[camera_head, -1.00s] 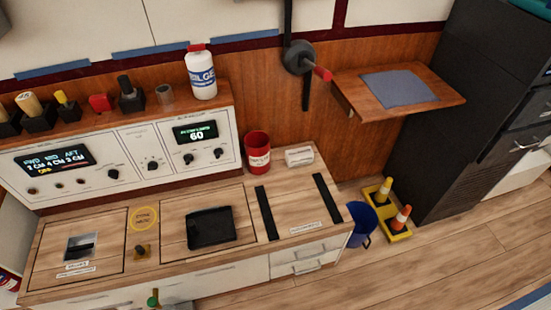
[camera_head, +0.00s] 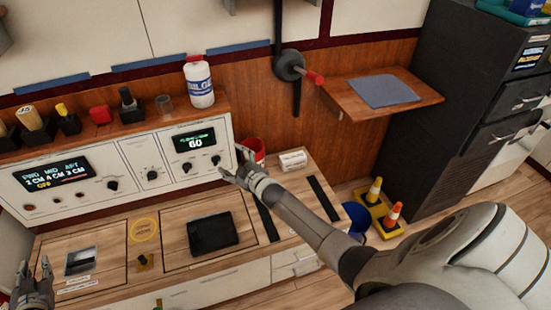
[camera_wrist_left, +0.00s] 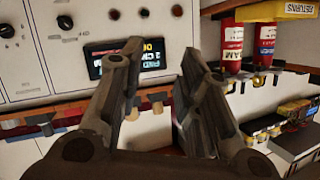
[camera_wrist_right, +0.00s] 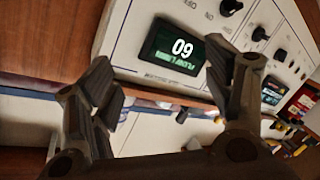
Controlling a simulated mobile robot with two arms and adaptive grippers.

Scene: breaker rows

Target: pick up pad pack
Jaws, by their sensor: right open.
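A small white labelled pack (camera_head: 293,160) lies on the wooden counter at the back right in the head view; its print is too small to read, so I cannot tell if it is the pad pack. A flat grey-blue pad (camera_head: 385,91) lies on the wall shelf. My right gripper (camera_head: 232,163) is open and empty, left of the white pack and in front of the panel with the 60 display, which shows between its fingers in the right wrist view (camera_wrist_right: 177,48). My left gripper (camera_head: 34,272) is open and empty at the lower left. Neither wrist view shows the pack.
A red can (camera_head: 252,150) stands behind my right gripper, partly hidden. A white bottle (camera_head: 199,82) stands on the panel ledge. The wooden shelf (camera_head: 420,95) juts from the wall. Yellow-based cones (camera_head: 385,222) and a blue bin (camera_head: 356,216) stand on the floor at right.

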